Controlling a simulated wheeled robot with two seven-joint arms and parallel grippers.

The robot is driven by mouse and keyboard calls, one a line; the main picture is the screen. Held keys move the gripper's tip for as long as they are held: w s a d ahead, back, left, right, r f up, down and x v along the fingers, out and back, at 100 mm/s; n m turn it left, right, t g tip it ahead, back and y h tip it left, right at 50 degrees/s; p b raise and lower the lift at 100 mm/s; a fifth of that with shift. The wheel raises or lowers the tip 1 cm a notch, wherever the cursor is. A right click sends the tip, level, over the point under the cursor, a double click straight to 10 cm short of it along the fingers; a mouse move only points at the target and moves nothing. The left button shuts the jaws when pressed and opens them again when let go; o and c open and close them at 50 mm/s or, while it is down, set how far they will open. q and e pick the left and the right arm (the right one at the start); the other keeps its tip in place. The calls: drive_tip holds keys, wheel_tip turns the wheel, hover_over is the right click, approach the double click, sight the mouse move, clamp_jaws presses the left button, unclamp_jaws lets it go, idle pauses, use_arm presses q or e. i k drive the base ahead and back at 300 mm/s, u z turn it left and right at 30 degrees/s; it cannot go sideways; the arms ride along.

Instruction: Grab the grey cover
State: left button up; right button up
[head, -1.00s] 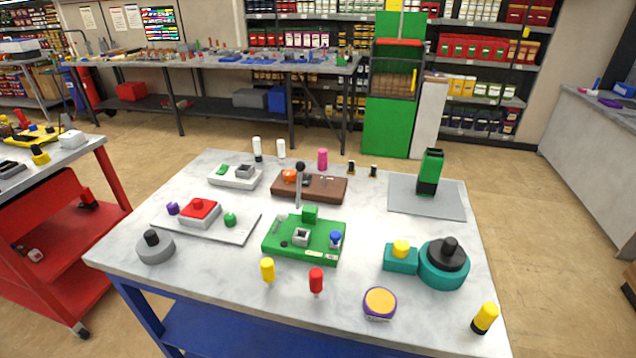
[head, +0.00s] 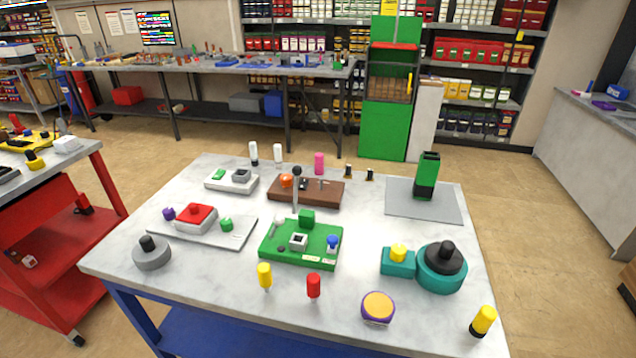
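A round grey disc with a black knob on top, which looks like the grey cover (head: 152,257), rests on the white marbled table (head: 190,290) near its front left corner. It stands apart from the grey plate (head: 240,237) behind it. Neither of my grippers shows in the head view, so nothing is seen touching the cover.
The grey plate carries a red-topped block (head: 196,218). A green board (head: 300,245) with parts on it lies mid-table. A teal pump-like piece (head: 441,268) with a black top stands at right. Yellow (head: 265,275) and red (head: 313,285) pegs stand in front.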

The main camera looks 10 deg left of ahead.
sight(151, 253)
drive_tip(key=u, duration=1.45)
